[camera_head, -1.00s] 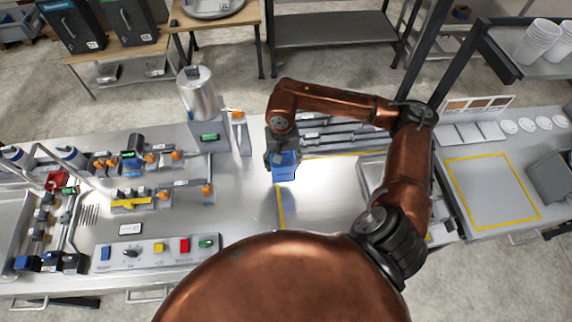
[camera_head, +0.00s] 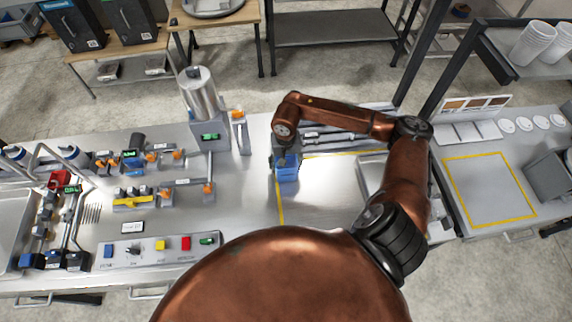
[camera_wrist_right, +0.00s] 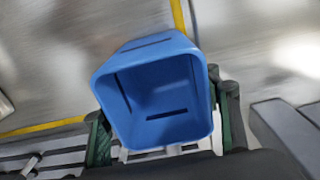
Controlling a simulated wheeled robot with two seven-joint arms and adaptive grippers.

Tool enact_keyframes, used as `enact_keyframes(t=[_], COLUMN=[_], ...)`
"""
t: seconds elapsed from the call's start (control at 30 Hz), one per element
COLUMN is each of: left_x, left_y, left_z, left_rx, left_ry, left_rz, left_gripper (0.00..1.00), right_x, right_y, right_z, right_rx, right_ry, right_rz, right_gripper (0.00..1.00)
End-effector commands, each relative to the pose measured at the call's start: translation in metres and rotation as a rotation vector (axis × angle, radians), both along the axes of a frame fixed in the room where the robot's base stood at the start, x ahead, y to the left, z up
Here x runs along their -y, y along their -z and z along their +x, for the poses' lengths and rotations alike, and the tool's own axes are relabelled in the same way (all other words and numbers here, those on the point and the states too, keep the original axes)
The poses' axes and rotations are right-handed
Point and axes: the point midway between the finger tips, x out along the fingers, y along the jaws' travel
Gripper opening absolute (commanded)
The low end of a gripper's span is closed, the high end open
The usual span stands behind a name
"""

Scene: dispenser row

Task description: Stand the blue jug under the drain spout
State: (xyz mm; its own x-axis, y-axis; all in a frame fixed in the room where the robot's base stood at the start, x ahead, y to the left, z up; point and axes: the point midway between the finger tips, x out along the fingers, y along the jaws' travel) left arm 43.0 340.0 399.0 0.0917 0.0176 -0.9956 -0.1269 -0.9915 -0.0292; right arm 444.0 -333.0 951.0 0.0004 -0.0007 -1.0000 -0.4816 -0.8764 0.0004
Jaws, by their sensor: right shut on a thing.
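The blue jug (camera_head: 287,172) is held by my right gripper (camera_head: 285,153) near the left corner of a yellow-outlined area on the steel bench. In the right wrist view the jug (camera_wrist_right: 155,90) shows its open top, and its inside looks empty. My right gripper (camera_wrist_right: 165,128) has a green-sided finger on each side of the jug and is shut on it. I cannot tell whether the jug's base touches the bench. I cannot make out for sure which part is the drain spout. My left gripper is not in view.
A silver tank (camera_head: 198,95) stands left of the jug, with an orange-handled valve (camera_head: 238,115) beside it. Pipes with orange valves and a button panel (camera_head: 160,248) fill the left bench. A grey bin (camera_head: 550,177) is far right. Bare bench lies between panel and jug.

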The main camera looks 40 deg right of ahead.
Motion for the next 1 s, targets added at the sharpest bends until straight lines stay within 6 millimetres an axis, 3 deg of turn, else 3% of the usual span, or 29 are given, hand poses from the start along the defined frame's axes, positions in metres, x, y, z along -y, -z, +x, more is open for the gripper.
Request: enact_keyframes(t=[0.07,0.1,0.33,0.73,0.87,1.0], left_x=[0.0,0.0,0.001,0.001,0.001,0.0], left_y=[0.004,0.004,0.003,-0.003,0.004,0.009], left_z=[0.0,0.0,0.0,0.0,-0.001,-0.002], left_rx=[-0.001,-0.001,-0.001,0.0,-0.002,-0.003], left_ry=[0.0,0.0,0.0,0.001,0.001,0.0], left_rz=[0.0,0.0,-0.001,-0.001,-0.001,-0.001], left_gripper=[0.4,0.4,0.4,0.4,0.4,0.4], right_x=[0.0,0.0,0.0,0.0,0.0,0.001], right_y=[0.003,0.004,0.002,-0.003,-0.021,-0.051], right_z=[0.0,0.0,0.0,0.0,0.001,0.001], right_rx=[0.0,0.0,0.0,-0.001,0.004,0.005], right_ry=[0.0,0.0,0.0,0.0,-0.002,-0.001], right_rz=[0.0,-0.001,0.0,0.0,-0.001,-0.003], right_gripper=[0.32,0.58,0.74,0.75,0.75,0.75])
